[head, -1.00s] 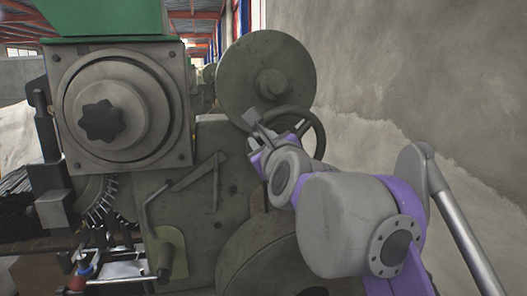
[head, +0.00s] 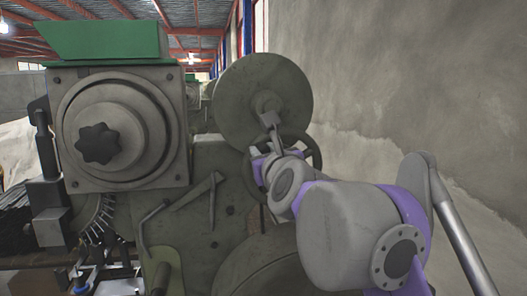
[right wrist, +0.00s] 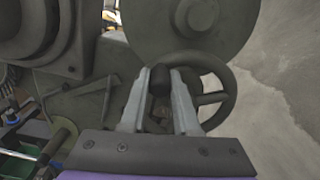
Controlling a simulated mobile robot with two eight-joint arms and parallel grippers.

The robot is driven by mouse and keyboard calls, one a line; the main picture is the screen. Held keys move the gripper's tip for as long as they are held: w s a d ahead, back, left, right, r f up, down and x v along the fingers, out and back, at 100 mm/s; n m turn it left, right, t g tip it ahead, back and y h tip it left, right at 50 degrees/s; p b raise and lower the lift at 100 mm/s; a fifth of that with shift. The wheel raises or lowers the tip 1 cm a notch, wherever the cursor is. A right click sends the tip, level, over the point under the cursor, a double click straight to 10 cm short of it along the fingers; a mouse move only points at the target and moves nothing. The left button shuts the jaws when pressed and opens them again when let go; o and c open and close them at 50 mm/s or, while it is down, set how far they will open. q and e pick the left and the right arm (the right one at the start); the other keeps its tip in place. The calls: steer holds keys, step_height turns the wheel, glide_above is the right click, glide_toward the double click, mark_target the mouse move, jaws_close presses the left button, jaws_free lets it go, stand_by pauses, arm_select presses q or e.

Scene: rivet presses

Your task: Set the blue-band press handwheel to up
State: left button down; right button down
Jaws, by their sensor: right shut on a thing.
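The dark spoked handwheel (head: 319,157) stands below the large round disc on the press's right side. It also shows in the right wrist view (right wrist: 232,88). My right gripper (head: 271,122) is at the wheel's upper left. In the right wrist view, my right gripper (right wrist: 160,84) is shut with its two grey fingers on either side of the wheel's dark handle knob (right wrist: 159,78). My arm hides part of the wheel in the head view. I see no blue band on the press. My left gripper is not in view.
The grey press body (head: 190,215) with a green top (head: 105,40) and a star-shaped knob (head: 98,143) fills the left. A large disc (head: 262,95) stands just above the wheel. A bare concrete wall (head: 400,90) runs along the right.

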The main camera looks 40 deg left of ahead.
steer(key=c, duration=0.7)
jaws_free()
steer(key=shift+w, duration=0.1)
steer(key=shift+o, duration=0.2)
steer(key=shift+s+d, duration=0.4)
steer(key=shift+d, duration=0.05)
steer(key=b+v, duration=0.1)
steer(key=v, duration=0.8)
steer(key=shift+s+d, duration=0.25)
steer(key=shift+d, duration=0.05)
